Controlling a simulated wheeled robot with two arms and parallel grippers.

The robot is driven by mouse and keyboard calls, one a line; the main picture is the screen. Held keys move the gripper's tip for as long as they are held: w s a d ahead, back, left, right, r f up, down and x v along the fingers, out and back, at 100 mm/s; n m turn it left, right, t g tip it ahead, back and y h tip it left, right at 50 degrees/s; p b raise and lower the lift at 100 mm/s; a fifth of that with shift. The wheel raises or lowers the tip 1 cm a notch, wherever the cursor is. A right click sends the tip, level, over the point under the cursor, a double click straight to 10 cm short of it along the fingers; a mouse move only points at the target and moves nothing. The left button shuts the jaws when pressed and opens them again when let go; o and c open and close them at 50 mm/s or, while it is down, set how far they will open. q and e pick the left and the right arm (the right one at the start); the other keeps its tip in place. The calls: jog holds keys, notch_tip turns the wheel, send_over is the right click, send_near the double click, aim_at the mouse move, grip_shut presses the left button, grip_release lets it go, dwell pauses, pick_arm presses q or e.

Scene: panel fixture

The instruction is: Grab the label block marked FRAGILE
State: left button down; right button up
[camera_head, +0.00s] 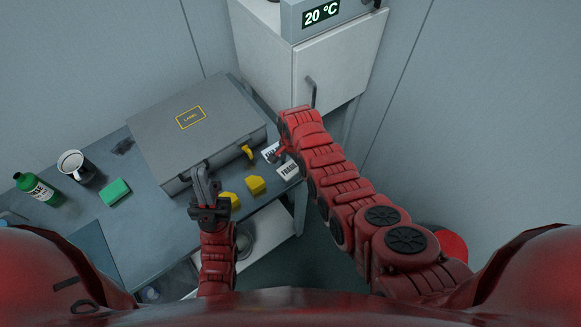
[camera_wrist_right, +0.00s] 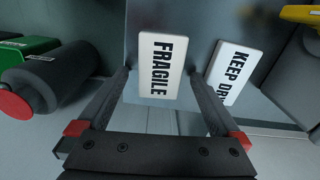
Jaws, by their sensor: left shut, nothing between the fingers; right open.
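The FRAGILE label block (camera_wrist_right: 158,65) is a white slab with black letters. In the right wrist view it lies between the fingertips of my open right gripper (camera_wrist_right: 160,72), with a gap on each side. In the head view the FRAGILE block (camera_head: 288,170) lies on the table near its right edge, and my right arm partly hides the gripper. The KEEP DRY block (camera_wrist_right: 230,75) lies just right of the right finger. My left gripper (camera_head: 201,170) is shut and empty at the front of the grey case.
A grey case (camera_head: 160,130) lies on the blue-grey table (camera_head: 140,240). Yellow blocks (camera_head: 256,185) sit before it. A green block (camera_head: 115,191), a mug (camera_head: 72,165) and a green bottle (camera_head: 38,189) stand at left. A white cabinet (camera_head: 340,65) stands behind.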

jog(key=shift+f, duration=0.15)
jog(key=shift+c, duration=0.2)
jog(key=c, duration=1.3)
